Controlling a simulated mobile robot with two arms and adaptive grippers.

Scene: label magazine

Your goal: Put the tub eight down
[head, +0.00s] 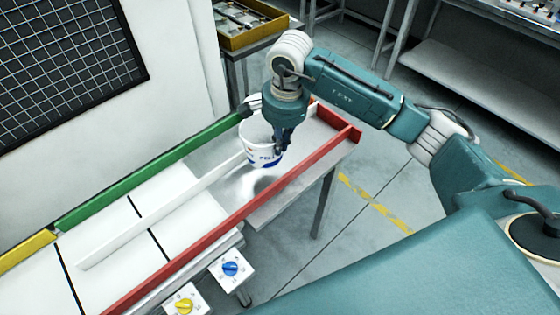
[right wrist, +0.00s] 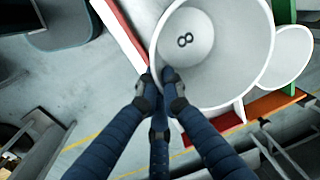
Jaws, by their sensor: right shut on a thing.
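The white tub (head: 262,156) with blue print hangs near the far end of the railed table. In the right wrist view I look into its open mouth, and a dark 8 shows on the inside bottom of the tub (right wrist: 208,60). My right gripper (head: 282,142) points down and is shut on the tub's wall at its right side. The fingers (right wrist: 160,78) pinch the rim in the right wrist view. A shadow lies on the table below the tub; the tub seems a little above the surface. My left gripper is not in view.
A green rail (head: 150,172), a white divider (head: 165,208) and a red rail (head: 230,225) run along the white table. Blue (head: 231,268) and yellow (head: 184,305) knobs sit at its front side. The lanes nearer me look empty.

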